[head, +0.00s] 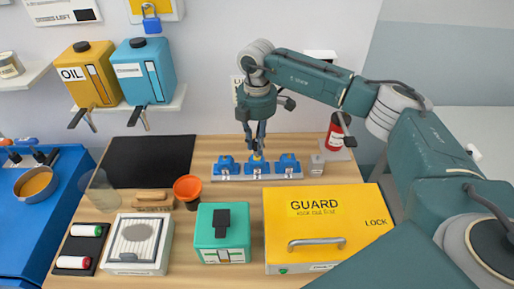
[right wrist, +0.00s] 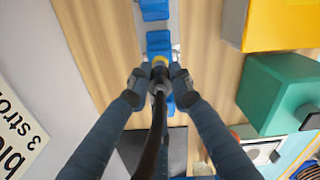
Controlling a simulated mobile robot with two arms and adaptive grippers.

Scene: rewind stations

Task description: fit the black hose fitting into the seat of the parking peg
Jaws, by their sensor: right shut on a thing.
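My right gripper (head: 257,148) points down over the middle blue block (head: 257,168) of a row of three. In the right wrist view my right gripper (right wrist: 160,82) is shut on the black hose fitting (right wrist: 159,88), with its black hose (right wrist: 153,135) trailing toward the camera. A yellow ring (right wrist: 160,60) shows just beyond the fitting, at the middle block. The fingers hide the fitting's lower end, so I cannot tell whether it touches the ring or the seat. No label marks which part is the parking peg. My left gripper is not in view.
A pale rail (head: 228,178) carries the blue blocks. A yellow guard box (head: 375,225) and a green box (head: 205,222) stand in front of it. An orange cup (head: 187,187) is to the left, a small clear jar (head: 317,164) and a red bottle (head: 334,137) to the right.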

